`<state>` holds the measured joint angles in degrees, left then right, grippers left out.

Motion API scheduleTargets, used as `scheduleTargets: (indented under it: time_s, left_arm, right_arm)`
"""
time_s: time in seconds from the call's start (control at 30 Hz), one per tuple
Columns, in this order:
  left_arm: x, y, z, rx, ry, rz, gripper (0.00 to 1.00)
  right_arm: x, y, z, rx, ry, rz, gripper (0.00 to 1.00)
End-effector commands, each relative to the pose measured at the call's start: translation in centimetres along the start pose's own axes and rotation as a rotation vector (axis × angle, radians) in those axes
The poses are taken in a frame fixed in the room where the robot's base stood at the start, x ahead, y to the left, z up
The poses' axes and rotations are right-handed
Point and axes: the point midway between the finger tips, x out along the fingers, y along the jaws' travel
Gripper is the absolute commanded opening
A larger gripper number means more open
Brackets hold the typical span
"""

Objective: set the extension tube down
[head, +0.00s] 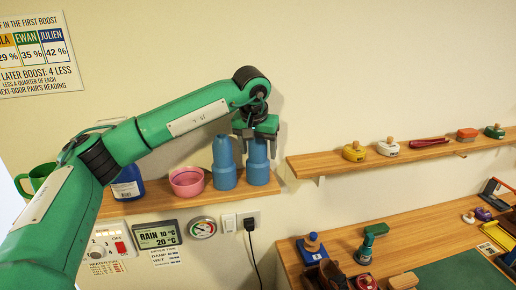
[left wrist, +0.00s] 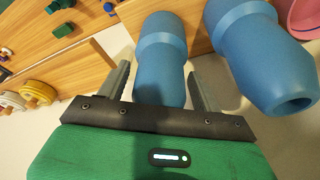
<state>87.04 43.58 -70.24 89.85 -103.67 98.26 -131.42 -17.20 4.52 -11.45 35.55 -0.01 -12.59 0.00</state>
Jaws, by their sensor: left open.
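Two similar blue tubes stand upright side by side near the right end of the upper-left wooden shelf. The right tube (head: 258,168) is directly under my left gripper (head: 257,134); the left tube (head: 223,167) stands apart from the gripper. In the left wrist view my left gripper (left wrist: 162,85) is open, with one finger on each side of a blue tube (left wrist: 162,55) and gaps showing beside it. The other blue tube (left wrist: 262,55) is to its right there. Which one is called the extension tube I cannot tell. My right gripper is not in view.
A pink bowl (head: 187,181), a dark blue bottle (head: 127,183) and a green mug (head: 37,178) share the wooden shelf (head: 205,195). A second shelf (head: 400,154) with brushes and small items is to the right. A workbench (head: 400,247) with tools is below.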

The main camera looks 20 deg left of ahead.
Motion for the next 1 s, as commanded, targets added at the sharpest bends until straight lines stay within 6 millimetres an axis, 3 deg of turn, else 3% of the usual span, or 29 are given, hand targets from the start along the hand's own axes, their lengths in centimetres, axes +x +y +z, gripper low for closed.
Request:
scheduleTargets:
  time_s: [0.17, 0.4, 0.6, 0.77, 1.0]
  left_arm:
    - [-2.2, 0.1, -0.1, 0.000, 0.005, 0.001, 0.66]
    - [-7.5, 0.1, -0.1, 0.000, 0.005, 0.001, 0.66]
    - [-10.8, 0.1, -0.1, 0.000, 0.002, 0.000, 0.66]
    - [-12.0, 0.1, -0.1, 0.001, 0.000, 0.001, 0.66]
    - [-12.2, 0.0, -0.1, 0.001, -0.001, 0.000, 0.66]
  right_arm:
    - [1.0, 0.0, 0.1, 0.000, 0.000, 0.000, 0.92]
    - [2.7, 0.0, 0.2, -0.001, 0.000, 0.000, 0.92]
    - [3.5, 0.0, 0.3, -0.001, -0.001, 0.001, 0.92]
    - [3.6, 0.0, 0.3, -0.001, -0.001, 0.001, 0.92]
    - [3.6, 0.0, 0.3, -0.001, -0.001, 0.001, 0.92]
